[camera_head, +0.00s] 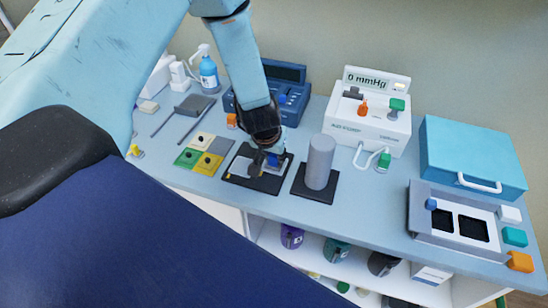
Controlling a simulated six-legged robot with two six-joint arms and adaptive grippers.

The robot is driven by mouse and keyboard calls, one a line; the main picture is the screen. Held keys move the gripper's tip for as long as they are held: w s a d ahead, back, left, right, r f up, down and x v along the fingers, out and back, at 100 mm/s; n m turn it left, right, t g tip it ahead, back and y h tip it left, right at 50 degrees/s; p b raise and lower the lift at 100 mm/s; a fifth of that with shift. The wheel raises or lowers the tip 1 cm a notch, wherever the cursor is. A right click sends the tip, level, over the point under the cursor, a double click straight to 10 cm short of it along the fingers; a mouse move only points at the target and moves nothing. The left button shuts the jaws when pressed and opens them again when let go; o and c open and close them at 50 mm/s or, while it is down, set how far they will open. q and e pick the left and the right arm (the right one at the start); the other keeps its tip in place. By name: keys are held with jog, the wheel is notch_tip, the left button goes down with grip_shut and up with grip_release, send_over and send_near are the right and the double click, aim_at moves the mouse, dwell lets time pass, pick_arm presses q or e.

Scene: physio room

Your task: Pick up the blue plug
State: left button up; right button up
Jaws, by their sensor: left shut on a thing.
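My left gripper (266,162) reaches down from the top of the view onto a small black-rimmed tray (268,186) in the middle of the counter. It is shut on the blue plug (277,159). Only a little of the plug shows, as the dark fingers cover most of it. I cannot tell whether the plug still touches the tray. My right gripper is not in view.
A grey cylinder (320,162) on a black base stands close to the right of the gripper. A blue console (289,95) is behind it. Coloured tiles (208,162) lie left. A white mmHg unit (366,124), teal case (470,152) and grey tray (422,232) are right. A dark blue padded surface (150,240) fills the front left.

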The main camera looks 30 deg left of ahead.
pick_arm(q)
jog(key=shift+w, duration=0.1)
jog(key=shift+c, duration=0.8)
